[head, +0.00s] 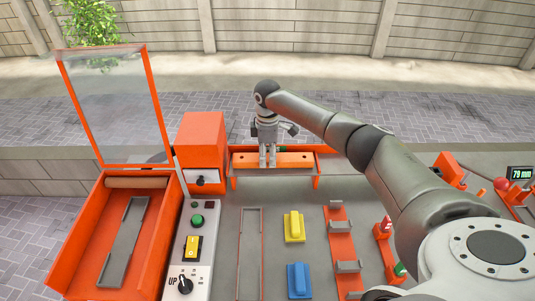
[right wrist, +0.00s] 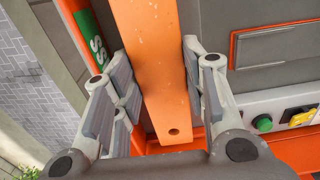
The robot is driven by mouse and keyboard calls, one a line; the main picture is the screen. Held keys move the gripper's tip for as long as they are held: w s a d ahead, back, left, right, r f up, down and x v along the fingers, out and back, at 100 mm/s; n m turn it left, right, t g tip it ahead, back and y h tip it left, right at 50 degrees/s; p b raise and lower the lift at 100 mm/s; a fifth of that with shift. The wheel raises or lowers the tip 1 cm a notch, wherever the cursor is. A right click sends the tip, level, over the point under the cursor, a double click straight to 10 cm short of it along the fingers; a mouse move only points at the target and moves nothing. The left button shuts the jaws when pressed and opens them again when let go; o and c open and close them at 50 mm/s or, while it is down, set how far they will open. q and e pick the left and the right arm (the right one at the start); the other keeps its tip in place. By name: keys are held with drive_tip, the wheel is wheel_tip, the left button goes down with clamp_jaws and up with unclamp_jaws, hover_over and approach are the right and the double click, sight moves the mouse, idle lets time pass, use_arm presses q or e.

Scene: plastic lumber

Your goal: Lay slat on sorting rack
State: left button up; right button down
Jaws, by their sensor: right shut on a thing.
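An orange slat (head: 292,160) with a hole near its end lies level across the red-orange rack (head: 316,178) at the back of the bench. My right gripper (head: 267,163) points down onto the slat near its middle. In the right wrist view the slat (right wrist: 155,70) runs between the two fingers (right wrist: 158,85), which are shut on its sides. I cannot tell whether the slat's underside touches the rack. A green label (right wrist: 90,35) shows beside the slat in the right wrist view. My left gripper is not in view.
A red-orange box with a raised clear lid (head: 115,110) stands at left, beside a control panel (head: 192,245). Yellow (head: 294,226) and blue (head: 299,280) blocks and a red strip with grey brackets (head: 342,240) are in front. A gauge (head: 521,173) stands far right.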

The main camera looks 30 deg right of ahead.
drive_tip(key=shift+f, duration=0.15)
drive_tip(key=c, duration=0.8)
unclamp_jaws()
wheel_tip(320, 180, up, 12)
drive_tip(key=shift+s+f, duration=0.1)
